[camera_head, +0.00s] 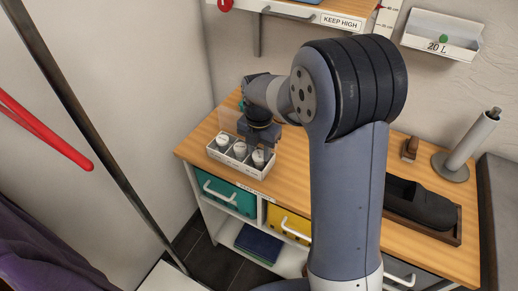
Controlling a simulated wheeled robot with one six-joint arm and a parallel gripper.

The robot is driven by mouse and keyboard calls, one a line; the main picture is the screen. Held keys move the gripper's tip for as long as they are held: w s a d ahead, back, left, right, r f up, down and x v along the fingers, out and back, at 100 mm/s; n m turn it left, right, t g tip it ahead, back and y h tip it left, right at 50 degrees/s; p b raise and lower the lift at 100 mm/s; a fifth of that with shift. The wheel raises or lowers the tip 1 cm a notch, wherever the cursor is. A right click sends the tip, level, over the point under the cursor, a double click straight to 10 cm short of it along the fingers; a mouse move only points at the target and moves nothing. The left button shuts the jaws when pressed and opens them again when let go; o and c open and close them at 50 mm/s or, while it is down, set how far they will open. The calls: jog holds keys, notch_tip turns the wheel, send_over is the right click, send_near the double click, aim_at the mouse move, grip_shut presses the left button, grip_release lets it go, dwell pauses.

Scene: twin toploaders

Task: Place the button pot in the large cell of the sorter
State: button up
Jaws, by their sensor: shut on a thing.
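A white sorter box (229,162) stands near the left front corner of the wooden counter. Several pots with pale tops show in it, among them a left one (222,142), a middle one (239,150) and a right one (258,157). My gripper (262,148) points down over the right rear part of the sorter, close to the right pot. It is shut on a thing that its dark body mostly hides. I cannot make out the button pot for certain, nor the large cell. A clear upright panel (230,121) shows behind the sorter.
The wooden counter (292,185) is clear to the sorter's right. A dark case in a tray (422,205), a grey post on a round base (451,168) and a small brown object (410,148) stand farther right. A shelf (290,10) hangs above. Drawers (228,196) lie below.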

aim_at(259, 155)
jog(key=shift+f, duration=0.15)
jog(key=o, duration=1.1)
jog(key=shift+c, duration=0.2)
notch_tip(259, 155, up, 12)
jog(key=shift+r, duration=0.2)
